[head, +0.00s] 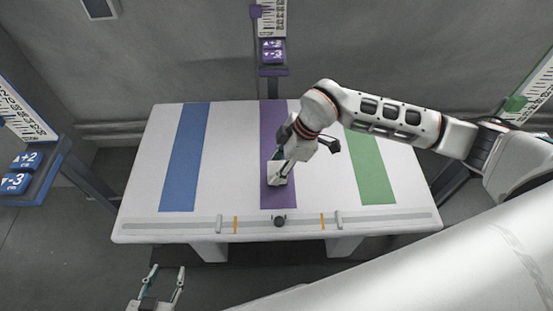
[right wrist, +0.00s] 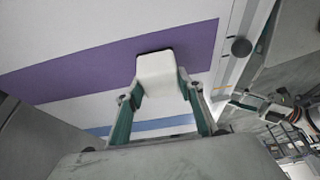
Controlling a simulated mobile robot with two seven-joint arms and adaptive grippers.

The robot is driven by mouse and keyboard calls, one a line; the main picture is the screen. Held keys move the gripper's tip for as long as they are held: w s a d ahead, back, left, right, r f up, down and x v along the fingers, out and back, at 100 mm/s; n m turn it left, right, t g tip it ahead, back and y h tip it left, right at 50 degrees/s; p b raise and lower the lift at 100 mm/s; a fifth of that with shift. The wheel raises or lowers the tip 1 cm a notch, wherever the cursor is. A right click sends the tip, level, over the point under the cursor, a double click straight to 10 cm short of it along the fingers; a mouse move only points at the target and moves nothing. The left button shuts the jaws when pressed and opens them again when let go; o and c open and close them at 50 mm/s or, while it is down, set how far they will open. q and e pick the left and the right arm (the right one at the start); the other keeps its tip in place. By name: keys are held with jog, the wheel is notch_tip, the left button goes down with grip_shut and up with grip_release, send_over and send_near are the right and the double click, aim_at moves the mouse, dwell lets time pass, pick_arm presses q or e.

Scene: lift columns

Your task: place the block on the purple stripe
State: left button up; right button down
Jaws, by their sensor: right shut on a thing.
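The white block (head: 277,173) is over the purple stripe (head: 272,125) in the head view, near the stripe's front half. In the right wrist view the block (right wrist: 157,71) sits between the fingers of my right gripper (right wrist: 160,95), with the purple stripe (right wrist: 100,60) behind it. My right gripper (head: 283,165) is shut on the block. I cannot tell whether the block touches the table top. My left gripper (head: 163,285) is open and empty, in front of the table at the lower left of the head view.
The white table (head: 225,150) also bears a blue stripe (head: 187,155) and a green stripe (head: 370,165). A rail with a dark knob (head: 279,221) runs along its front edge. Columns with blue (head: 20,170), purple (head: 272,50) and green (head: 516,103) parts stand around it.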

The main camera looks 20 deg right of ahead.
jog(key=shift+w+f, duration=0.1)
jog(key=shift+f, duration=0.1)
pick_arm(q)
jog(key=shift+w+r, duration=0.15)
jog(key=shift+r, duration=0.05)
jog(key=shift+r, duration=0.1)
pick_arm(e)
jog(key=c, duration=1.3)
grip_release()
jog(key=shift+f, duration=0.15)
pick_arm(q)
jog(key=shift+f, duration=0.2)
jog(key=shift+s+f, duration=0.15)
jog(key=shift+s, duration=0.05)
jog(key=shift+s+d+r+p, duration=0.2)
jog(key=shift+r+p, duration=0.4)
jog(key=shift+p, duration=0.3)
pick_arm(e)
jog(key=v, duration=1.2)
